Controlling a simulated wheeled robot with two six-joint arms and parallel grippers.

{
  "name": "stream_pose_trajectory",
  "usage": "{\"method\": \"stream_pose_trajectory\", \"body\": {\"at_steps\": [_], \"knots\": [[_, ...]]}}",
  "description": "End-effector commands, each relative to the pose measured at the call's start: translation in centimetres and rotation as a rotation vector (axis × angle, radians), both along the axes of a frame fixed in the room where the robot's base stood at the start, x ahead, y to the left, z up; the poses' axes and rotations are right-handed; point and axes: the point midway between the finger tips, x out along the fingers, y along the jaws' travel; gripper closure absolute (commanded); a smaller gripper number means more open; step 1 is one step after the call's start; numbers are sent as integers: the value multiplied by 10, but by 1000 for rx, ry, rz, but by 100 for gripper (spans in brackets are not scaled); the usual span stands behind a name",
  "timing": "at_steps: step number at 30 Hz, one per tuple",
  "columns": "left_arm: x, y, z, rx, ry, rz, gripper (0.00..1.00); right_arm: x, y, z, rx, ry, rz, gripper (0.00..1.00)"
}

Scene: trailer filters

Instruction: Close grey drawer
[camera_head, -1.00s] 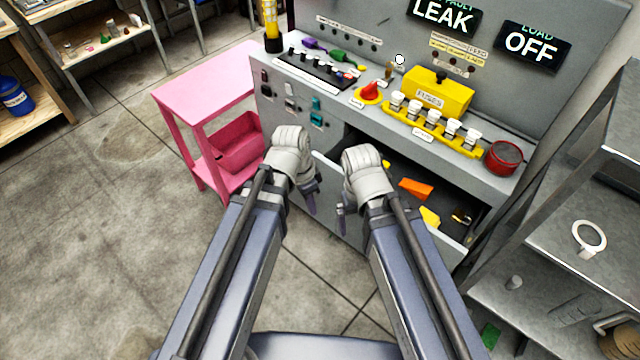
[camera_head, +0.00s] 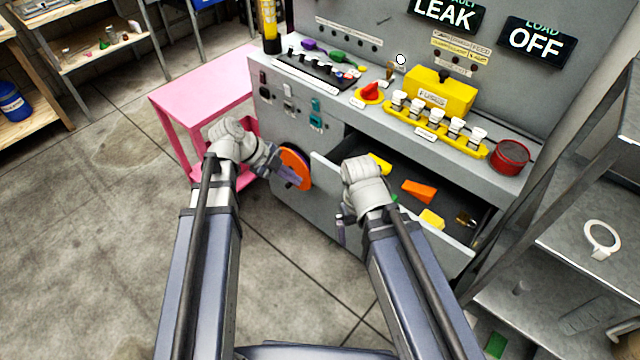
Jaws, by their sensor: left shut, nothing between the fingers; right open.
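The grey drawer (camera_head: 448,242) stands pulled out from the front of the grey console. Inside it lie an orange block (camera_head: 418,191), yellow pieces (camera_head: 431,219) and a padlock (camera_head: 465,220). My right gripper (camera_head: 342,228) is at the drawer's front, left of its middle; it is open with nothing seen between its fingers, and its arm hides part of the drawer front. I cannot tell whether it touches.
The console top (camera_head: 345,106) carries switches, a yellow fuse block (camera_head: 437,94) and a red pot (camera_head: 509,157). A pink table (camera_head: 200,88) stands left of it. A grey metal shelf (camera_head: 585,190) stands close on the right. The floor at left is clear.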

Motion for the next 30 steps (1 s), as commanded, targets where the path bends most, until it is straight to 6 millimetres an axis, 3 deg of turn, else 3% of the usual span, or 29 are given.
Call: {"method": "stream_pose_trajectory", "body": {"at_steps": [20,24,30], "knots": [[16,-58,-85,2,2,-1,100,0,0,-85,0,0,1,0],[34,-70,-79,2,2,-1,100,0,0,-79,0,0,1,0],[46,-79,-79,2,2,0,100,0,0,-79,0,0,1,0]]}}
